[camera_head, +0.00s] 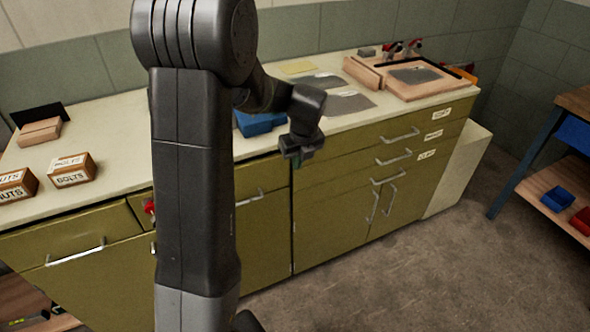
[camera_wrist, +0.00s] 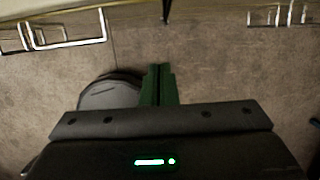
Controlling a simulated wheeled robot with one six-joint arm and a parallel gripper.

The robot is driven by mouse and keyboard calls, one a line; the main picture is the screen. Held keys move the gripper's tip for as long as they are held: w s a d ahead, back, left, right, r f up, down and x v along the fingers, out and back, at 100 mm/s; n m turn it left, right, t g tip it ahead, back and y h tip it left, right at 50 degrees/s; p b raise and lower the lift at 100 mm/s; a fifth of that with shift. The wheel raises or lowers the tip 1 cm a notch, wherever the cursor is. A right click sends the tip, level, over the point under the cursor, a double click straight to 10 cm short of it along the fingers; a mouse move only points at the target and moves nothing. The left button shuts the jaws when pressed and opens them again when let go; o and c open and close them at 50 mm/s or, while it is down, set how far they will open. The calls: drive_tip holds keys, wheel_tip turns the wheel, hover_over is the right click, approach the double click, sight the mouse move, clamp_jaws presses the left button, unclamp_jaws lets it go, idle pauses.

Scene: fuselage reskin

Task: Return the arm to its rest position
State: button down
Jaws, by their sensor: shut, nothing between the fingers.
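My gripper (camera_wrist: 158,85) shows in the wrist view with its two green fingers together and nothing between them. It points down over the brown floor. In the head view my gripper (camera_head: 298,158) hangs at the end of my dark arm, in front of the counter's front edge and the green cabinet. It appears apart from the things on the counter. My upper arm hides part of the counter and cabinet at the left of centre.
The cream counter (camera_head: 105,130) carries labelled wooden boxes (camera_head: 72,170), a blue bin (camera_head: 262,122), grey sheets (camera_head: 345,103) and a wooden tray (camera_head: 440,92). Cabinet handles (camera_head: 388,180) stick out; they also show in the wrist view (camera_wrist: 65,40). A shelf unit (camera_head: 540,195) stands right. Floor between is clear.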

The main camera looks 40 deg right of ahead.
drive_tip(key=shift+s+r, duration=0.2)
drive_tip(key=shift+r, duration=0.5)
drive_tip(key=shift+f, duration=0.15)
drive_tip(key=w+d+f, duration=0.1)
drive_tip(key=w+f, duration=0.5)
drive_tip(key=f, duration=0.3)
drive_tip(key=shift+w+d+f, duration=0.2)
drive_tip(key=shift+d, duration=0.05)
